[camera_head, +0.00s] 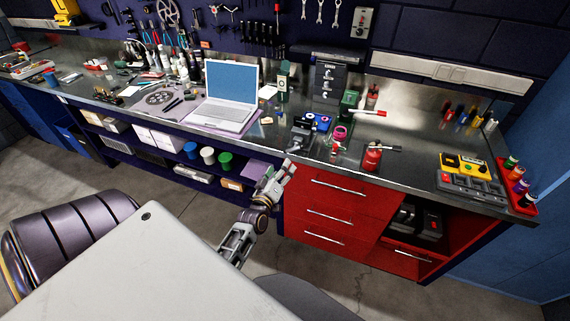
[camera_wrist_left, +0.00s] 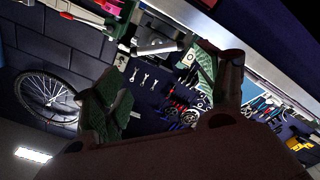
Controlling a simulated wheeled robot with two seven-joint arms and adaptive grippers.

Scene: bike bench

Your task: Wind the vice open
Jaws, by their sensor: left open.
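A dark grey vice-like fixture (camera_head: 301,138) stands at the front edge of the bench, just left of the red drawers. Its jaws and handle are too small to make out. My left gripper (camera_head: 283,172) is in front of the bench edge, just below and left of this fixture, and looks apart from it. In the left wrist view my left gripper (camera_wrist_left: 165,90) has its two fingers spread wide, with nothing held between them. Beyond them are the wall and hanging tools. My right gripper is not in view.
An open laptop (camera_head: 228,97) stands left of the fixture. Red drawers (camera_head: 325,208) are below the bench. Floor in front is partly clear.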

